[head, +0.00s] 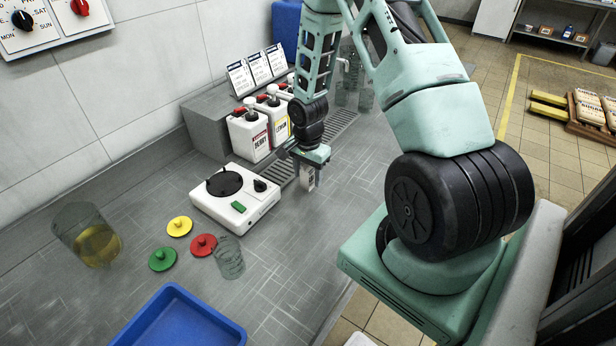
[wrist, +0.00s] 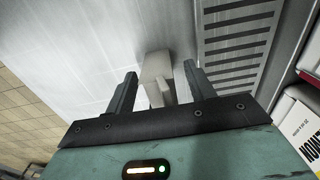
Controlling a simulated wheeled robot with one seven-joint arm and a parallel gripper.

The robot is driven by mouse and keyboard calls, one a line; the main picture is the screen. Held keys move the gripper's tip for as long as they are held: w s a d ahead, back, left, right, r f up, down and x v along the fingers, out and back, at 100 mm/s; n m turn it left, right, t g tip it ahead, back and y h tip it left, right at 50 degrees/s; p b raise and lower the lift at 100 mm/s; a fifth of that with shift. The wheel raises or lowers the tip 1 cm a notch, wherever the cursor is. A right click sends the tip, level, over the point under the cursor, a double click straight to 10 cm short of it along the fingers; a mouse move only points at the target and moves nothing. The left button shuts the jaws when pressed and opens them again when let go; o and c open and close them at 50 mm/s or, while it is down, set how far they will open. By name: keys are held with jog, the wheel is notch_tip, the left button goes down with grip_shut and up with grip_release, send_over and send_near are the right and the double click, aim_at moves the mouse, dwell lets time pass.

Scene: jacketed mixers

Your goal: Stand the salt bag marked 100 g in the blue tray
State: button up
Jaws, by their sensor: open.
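My gripper (head: 304,178) is low over the grey worktop, just right of the white mixer base. In the wrist view my gripper (wrist: 161,70) is open, with one finger on each side of a small pale upright object (wrist: 156,68). This looks like a bag, but no marking on it can be read. In the head view its pale, partly dark-marked side (head: 309,178) shows beneath the gripper. I cannot tell whether the fingers touch it. The blue tray (head: 139,334) is at the bottom of the head view, cut off by the frame, and its visible inside is empty.
A white hotplate-like unit (head: 224,212) stands left of the gripper. White jugs (head: 248,135) stand behind by a drain grate (wrist: 226,60).

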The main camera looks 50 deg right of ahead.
grip_shut()
jog(key=shift+r, duration=0.1)
